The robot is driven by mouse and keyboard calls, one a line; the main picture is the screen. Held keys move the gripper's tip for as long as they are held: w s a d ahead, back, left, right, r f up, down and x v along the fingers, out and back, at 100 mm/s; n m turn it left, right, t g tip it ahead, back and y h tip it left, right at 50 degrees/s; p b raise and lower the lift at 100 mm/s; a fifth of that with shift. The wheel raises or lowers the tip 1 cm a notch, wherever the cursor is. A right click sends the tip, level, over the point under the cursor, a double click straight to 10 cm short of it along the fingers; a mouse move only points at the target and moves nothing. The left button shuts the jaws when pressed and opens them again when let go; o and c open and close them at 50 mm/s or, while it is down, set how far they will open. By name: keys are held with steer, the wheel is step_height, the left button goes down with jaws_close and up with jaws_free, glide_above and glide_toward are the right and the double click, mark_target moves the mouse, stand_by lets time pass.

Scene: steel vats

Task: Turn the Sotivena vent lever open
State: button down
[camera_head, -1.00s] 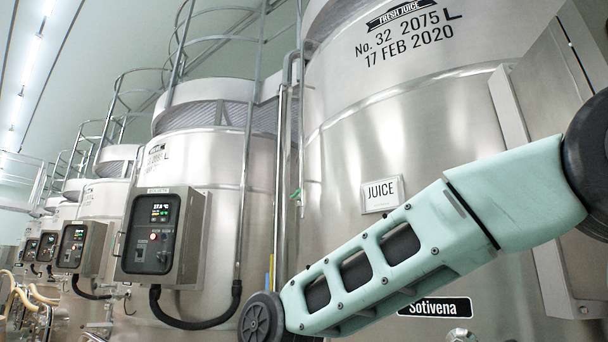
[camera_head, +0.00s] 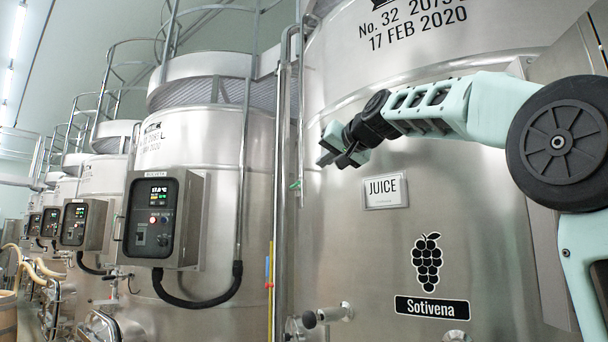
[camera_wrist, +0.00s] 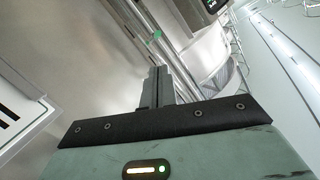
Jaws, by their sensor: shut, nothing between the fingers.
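The Sotivena vat is the large steel tank at the right, with a black Sotivena label (camera_head: 432,307) under a grape emblem. A small green handle (camera_head: 296,185) sits by the thin pipe at the vat's left; it also shows in the wrist view (camera_wrist: 155,36). A black-knobbed lever (camera_head: 309,319) with a steel fitting is low on the vat. I cannot tell which of these is the vent lever. My gripper (camera_head: 335,158) is shut and empty, above and left of the JUICE sign, apart from both. Its fingers also show in the wrist view (camera_wrist: 157,84).
The white JUICE sign (camera_head: 386,192) is fixed on the vat below my forearm. A control box (camera_head: 160,220) with a black hose is on the neighbouring vat. A vertical pipe (camera_head: 282,150) runs between the vats. Free air lies in front of the vat's lower face.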

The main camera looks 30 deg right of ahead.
mark_target(295, 185)
steer(key=w+p, duration=0.1)
steer(key=w, duration=0.2)
steer(key=w+f+p, duration=0.1)
steer(key=w+p, duration=0.1)
steer(key=w, duration=0.1)
steer(key=w+p, duration=0.1)
steer(key=w, duration=0.3)
steer(key=shift+a+f+p, duration=0.2)
steer(key=shift+f+p, duration=0.15)
steer(key=shift+f, duration=0.05)
steer(key=shift+s+f+b, duration=0.1)
steer(key=shift+f+b, duration=0.1)
steer(key=shift+b, duration=0.25)
steer(key=shift+f+t+b, duration=0.1)
steer(key=shift+t+b, duration=0.2)
steer(key=shift+b, duration=0.45)
